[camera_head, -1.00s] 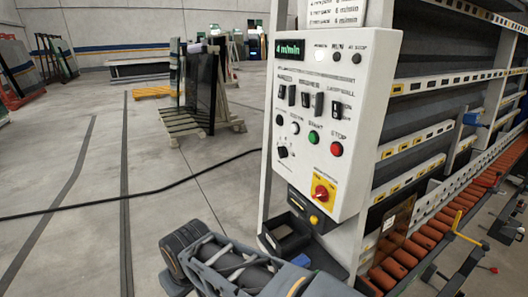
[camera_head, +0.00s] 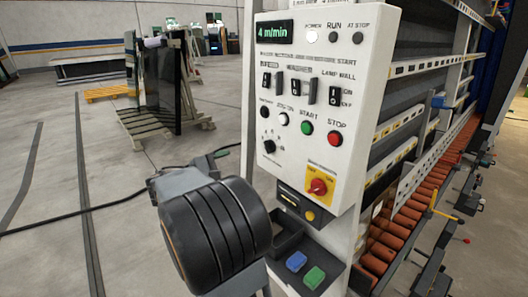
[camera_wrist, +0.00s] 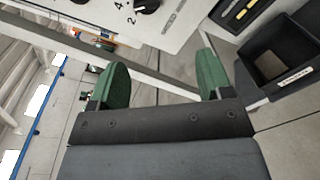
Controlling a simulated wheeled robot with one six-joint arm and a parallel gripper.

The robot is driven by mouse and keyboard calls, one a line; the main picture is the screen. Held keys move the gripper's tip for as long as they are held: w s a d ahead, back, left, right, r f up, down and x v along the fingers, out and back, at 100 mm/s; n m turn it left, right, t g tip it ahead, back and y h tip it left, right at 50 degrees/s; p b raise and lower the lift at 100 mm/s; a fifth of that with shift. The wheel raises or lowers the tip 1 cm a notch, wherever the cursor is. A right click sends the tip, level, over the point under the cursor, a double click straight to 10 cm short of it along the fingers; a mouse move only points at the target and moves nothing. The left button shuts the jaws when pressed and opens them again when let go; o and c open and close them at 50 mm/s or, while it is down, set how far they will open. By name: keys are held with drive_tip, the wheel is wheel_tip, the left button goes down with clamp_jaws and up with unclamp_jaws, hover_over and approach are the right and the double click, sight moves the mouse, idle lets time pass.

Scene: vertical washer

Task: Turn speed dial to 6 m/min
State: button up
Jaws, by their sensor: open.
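The white control panel (camera_head: 312,110) carries a lit display (camera_head: 275,30) reading 4 m/min. The speed dial (camera_head: 268,146) is a small black knob at the panel's lower left. It also shows, cut off, at the top of the wrist view (camera_wrist: 147,5), with the numbers 2 and 4 beside it. Its pointer is too small to read surely. My gripper (camera_wrist: 160,80) is open and empty, its green fingers apart below the dial and not touching it. In the head view, my gripper (camera_head: 220,154) is partly hidden by my arm, left of the panel.
Green START (camera_head: 306,127) and red STOP (camera_head: 334,138) buttons sit right of the dial. A red rotary switch on yellow (camera_head: 319,187) is lower right. A black bin (camera_head: 284,238) and a shelf with blue and green sponges (camera_head: 308,269) project below. Floor left is open.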

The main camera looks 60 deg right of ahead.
sight(269, 147)
drive_tip(key=r+p+x, duration=0.1)
drive_tip(key=p+x, duration=0.1)
drive_tip(key=x, duration=1.2)
drive_tip(key=shift+w+d+r+h, duration=0.25)
drive_tip(key=shift+d+r+h, duration=0.1)
drive_tip(key=shift+h, duration=0.05)
drive_tip(key=shift+c, duration=0.2)
drive_tip(key=c, duration=0.9)
drive_tip(key=shift+f, duration=0.1)
